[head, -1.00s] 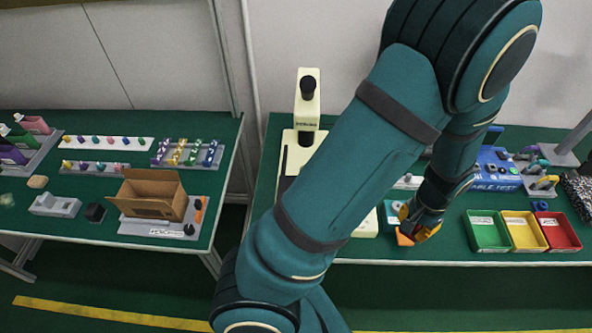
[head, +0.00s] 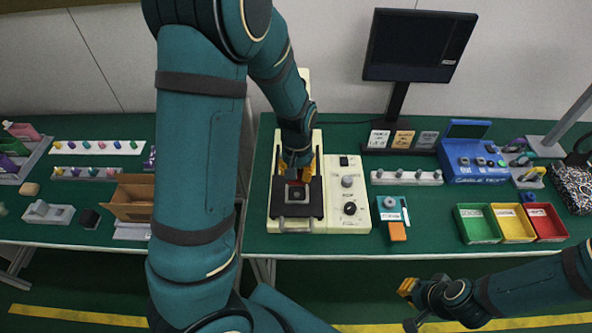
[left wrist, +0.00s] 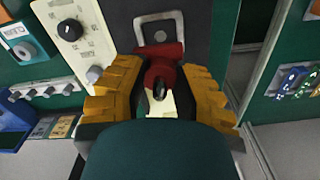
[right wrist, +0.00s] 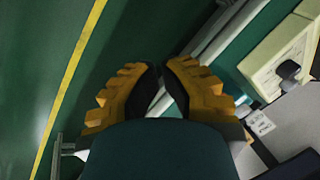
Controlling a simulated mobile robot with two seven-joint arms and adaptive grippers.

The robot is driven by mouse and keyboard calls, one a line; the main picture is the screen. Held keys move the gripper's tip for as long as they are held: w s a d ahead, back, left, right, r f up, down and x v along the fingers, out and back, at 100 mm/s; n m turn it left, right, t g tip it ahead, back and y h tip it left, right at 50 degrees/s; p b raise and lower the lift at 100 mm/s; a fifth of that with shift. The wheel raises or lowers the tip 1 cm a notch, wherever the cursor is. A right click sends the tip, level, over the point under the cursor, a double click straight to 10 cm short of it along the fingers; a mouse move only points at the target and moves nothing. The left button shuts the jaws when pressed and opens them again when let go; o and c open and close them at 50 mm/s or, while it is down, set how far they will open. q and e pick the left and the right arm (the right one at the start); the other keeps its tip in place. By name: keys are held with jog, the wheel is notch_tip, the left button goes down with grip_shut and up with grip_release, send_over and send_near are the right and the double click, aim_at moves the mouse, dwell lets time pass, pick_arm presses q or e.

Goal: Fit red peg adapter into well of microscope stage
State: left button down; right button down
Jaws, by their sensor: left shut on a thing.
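The red peg adapter (left wrist: 160,70) is between the yellow fingers of my left gripper (left wrist: 160,95) in the left wrist view. In the head view my left gripper (head: 297,178) points down over the microscope's dark stage (head: 278,200), with a little red between its fingertips. A grey square frame with a dark round opening (left wrist: 158,30) lies on the stage close to the adapter. I cannot tell whether the adapter touches the stage, and its lower end is hidden. My right gripper (head: 408,288) is empty in front of the bench; its fingertips nearly meet in the right wrist view (right wrist: 161,80).
The microscope's cream base with knobs (head: 350,208) continues to the right of the stage. Beyond it are a teal holder with an orange block (head: 397,232), a row of grey pegs (head: 407,178), and green, yellow and red bins (head: 481,239). A cardboard box (head: 130,203) stands left.

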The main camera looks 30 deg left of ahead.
aim_at(297, 194)
dwell(0.3)
